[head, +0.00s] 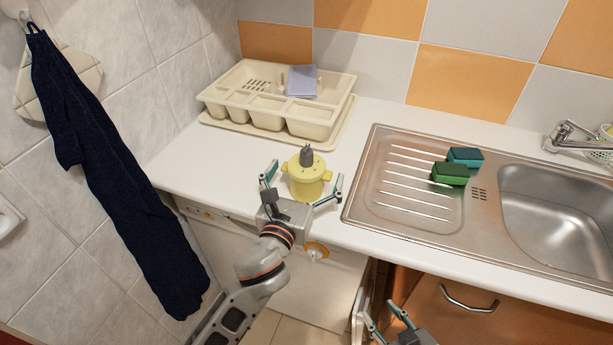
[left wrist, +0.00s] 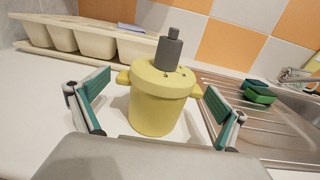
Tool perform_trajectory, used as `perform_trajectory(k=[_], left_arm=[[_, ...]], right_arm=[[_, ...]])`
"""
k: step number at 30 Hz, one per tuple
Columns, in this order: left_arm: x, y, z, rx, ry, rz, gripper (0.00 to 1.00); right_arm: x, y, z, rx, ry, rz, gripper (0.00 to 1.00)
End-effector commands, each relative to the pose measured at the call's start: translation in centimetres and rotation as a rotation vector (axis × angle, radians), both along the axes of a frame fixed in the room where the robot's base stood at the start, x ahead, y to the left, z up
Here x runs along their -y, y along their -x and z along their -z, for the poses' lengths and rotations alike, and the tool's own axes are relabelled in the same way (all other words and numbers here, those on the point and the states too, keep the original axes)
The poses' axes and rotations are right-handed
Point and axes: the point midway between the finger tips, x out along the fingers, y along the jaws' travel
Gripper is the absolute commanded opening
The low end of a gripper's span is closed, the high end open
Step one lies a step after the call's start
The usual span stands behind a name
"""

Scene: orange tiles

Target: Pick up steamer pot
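The steamer pot (head: 306,178) is yellow, with two side handles and a grey knob on top. It stands upright on the white counter, left of the sink. It also shows in the middle of the left wrist view (left wrist: 162,100). My left gripper (head: 304,182) is open, with one finger on each side of the pot. In the left wrist view its green-padded fingers (left wrist: 157,103) stand apart from the pot body. My right gripper (head: 388,322) shows only partly at the bottom edge of the head view, low in front of the cabinet, with its fingers apart and nothing between them.
A cream dish rack (head: 228,103) with a purple cloth (head: 301,82) stands behind the pot. A steel sink (head: 402,229) is to the right, with green and teal sponges (head: 449,174) on its drainboard. A dark towel (head: 110,170) hangs at the left wall.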

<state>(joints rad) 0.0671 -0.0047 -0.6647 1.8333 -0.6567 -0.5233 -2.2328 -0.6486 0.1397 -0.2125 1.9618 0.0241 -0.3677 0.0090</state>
Motion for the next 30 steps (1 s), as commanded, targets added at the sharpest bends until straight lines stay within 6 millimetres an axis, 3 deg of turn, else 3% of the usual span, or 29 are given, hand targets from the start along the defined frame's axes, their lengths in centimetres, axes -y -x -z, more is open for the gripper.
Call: perform_trajectory(k=[1, 5, 8, 17, 30], left_arm=[[0.0, 0.0, 0.0, 0.0, 0.0, 0.0, 0.84], [0.0, 0.0, 0.0, 0.0, 0.0, 0.0, 0.51], [0.0, 0.0, -0.1, 0.002, 0.002, 0.001, 0.42], [0.0, 0.0, -1.1, 0.005, 0.003, 0.001, 0.41], [0.0, 0.0, -8.6, 0.006, 0.004, 0.001, 0.41]], right_arm=[[0.0, 0.0, 0.0, 0.0, 0.0, 0.0, 0.4], [0.0, 0.0, 0.0, 0.0, 0.0, 0.0, 0.4], [0.0, 0.0, 0.0, 0.0, 0.0, 0.0, 0.4], [0.0, 0.0, 0.0, 0.0, 0.0, 0.0, 0.4], [0.0, 0.0, 0.0, 0.0, 0.0, 0.0, 0.4]])
